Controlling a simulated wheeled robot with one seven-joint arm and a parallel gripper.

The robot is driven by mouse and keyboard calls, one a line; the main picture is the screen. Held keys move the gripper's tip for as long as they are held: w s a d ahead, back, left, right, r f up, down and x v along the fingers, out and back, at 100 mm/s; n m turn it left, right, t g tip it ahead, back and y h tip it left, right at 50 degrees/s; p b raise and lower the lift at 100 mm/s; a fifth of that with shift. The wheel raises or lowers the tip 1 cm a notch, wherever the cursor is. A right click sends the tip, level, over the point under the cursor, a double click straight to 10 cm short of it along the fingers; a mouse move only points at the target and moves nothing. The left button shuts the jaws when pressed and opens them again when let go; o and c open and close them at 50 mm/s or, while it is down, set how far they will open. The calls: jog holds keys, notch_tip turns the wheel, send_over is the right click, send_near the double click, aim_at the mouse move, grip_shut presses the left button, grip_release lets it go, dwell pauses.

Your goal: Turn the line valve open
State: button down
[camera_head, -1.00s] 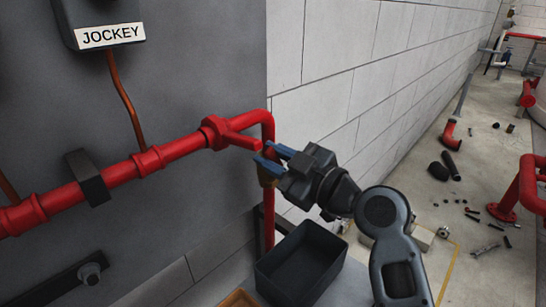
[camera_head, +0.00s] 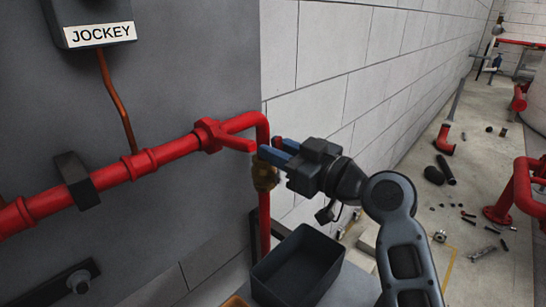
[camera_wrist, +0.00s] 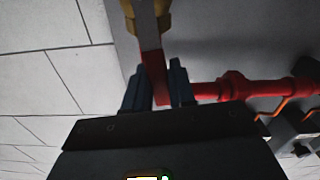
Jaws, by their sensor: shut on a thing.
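The line valve shows as a brass body (camera_head: 265,176) on the vertical red pipe, just under my gripper in the head view. The brass also shows at the top of the wrist view (camera_wrist: 149,18). My gripper (camera_head: 270,148) has its blue fingers at the pipe corner, above the brass body. In the wrist view the fingers (camera_wrist: 157,72) stand close on either side of a red bar (camera_wrist: 154,64), which I take for the valve lever. The fingers are shut on it. Their exact contact is dark and partly hidden. A red stub (camera_head: 232,142) juts from the pipe beside the fingertips.
The red pipe (camera_head: 105,181) runs along the grey panel under a box marked JOCKEY (camera_head: 95,22). An open dark bin (camera_head: 297,266) stands below my gripper. A block wall (camera_head: 340,60) is behind. Loose parts lie on the floor at right.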

jog(key=shift+w+d+m, duration=0.4)
jog(key=shift+w+m, duration=0.05)
jog(key=shift+m, duration=0.45)
jog(key=c, duration=1)
grip_release()
jog(key=shift+b+v, duration=0.7)
jog(key=shift+v, duration=3.2)
